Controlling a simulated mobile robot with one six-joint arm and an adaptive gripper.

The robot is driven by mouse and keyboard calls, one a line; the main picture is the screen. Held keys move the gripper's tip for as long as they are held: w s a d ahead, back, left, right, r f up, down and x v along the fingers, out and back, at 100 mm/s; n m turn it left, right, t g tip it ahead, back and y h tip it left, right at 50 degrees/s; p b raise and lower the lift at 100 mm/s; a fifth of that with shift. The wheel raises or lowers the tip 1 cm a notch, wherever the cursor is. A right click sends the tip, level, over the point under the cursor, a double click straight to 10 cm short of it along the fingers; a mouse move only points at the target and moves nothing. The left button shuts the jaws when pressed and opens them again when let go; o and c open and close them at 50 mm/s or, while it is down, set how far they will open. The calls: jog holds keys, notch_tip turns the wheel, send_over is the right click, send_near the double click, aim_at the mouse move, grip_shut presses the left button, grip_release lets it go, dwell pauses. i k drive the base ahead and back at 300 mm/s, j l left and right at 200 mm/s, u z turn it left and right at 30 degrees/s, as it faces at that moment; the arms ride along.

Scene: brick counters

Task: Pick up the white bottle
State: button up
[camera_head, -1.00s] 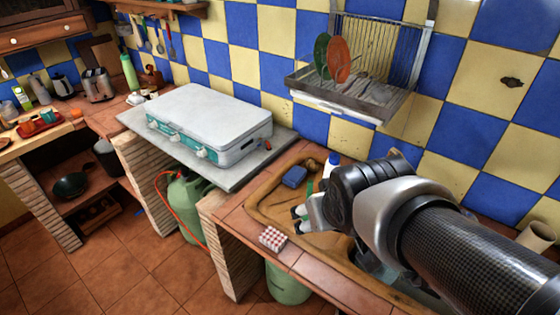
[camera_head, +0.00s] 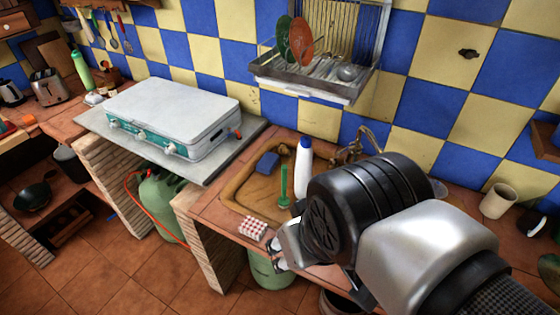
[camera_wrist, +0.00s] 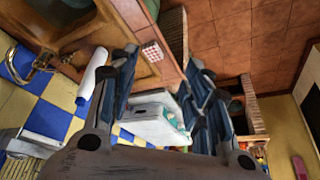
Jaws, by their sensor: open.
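The white bottle (camera_head: 303,162) with a blue cap stands upright at the sink's edge in the head view, just behind my gripper; its lower end is hidden by my wrist. In the wrist view the white bottle (camera_wrist: 93,72) shows at the left, outside the fingers. My gripper (camera_head: 283,250) is low in front of the sink, pointing left and down, partly hidden by my own wrist. In the wrist view my gripper (camera_wrist: 166,75) is open, with nothing held between the fingers.
A green brush (camera_head: 284,187) and blue sponge (camera_head: 268,163) are at the brown sink (camera_head: 236,190). A red-and-white checked box (camera_head: 253,228) sits on the counter's front edge near my fingers. A dish rack (camera_head: 318,85) hangs above. A stove (camera_head: 172,112) stands left.

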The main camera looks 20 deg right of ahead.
aim_at(303, 159)
jog(key=i+j+z, duration=0.2)
jog(key=z, duration=0.2)
jog(key=i+j+z, duration=0.1)
jog(key=j+z, duration=0.25)
jog(key=j, duration=0.15)
jog(key=z, duration=0.9)
